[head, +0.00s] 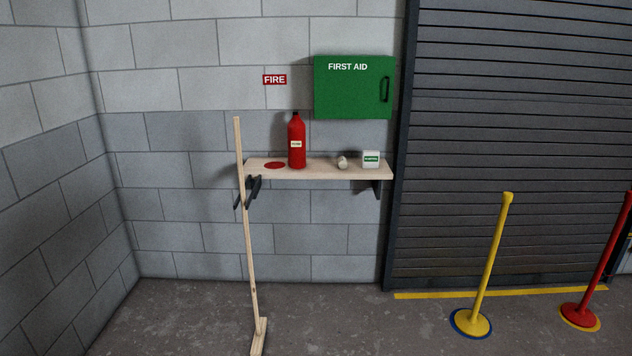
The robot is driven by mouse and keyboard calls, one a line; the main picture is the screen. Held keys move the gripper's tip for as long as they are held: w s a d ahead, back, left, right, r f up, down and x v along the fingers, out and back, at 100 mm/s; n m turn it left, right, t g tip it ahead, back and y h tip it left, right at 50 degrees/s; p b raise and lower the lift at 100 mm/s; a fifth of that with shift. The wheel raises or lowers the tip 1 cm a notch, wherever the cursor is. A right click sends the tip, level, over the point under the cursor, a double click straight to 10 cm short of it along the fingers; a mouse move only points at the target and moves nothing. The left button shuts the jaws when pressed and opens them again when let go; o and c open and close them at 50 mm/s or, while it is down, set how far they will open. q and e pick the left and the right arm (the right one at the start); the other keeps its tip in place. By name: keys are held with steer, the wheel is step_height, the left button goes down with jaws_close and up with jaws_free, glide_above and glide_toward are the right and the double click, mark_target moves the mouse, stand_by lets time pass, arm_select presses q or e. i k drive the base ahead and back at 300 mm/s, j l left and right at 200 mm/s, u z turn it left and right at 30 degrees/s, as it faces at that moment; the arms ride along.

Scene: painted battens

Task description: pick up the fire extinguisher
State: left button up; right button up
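The red fire extinguisher (297,142) stands upright on a light wooden wall shelf (320,172). It has a black top and a pale label. A flat red disc mark (275,165) lies on the shelf just left of it. Neither of my grippers shows in the head view.
A thin wooden batten (248,240) stands upright on a foot in front of the shelf's left end. A small pale roll (342,162) and a white-and-green box (371,159) sit on the shelf, right of the extinguisher. A green first aid cabinet (352,95) hangs above. Yellow (490,265) and red (606,260) posts stand right.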

mark_target(296, 128)
steer(key=i, duration=3.1)
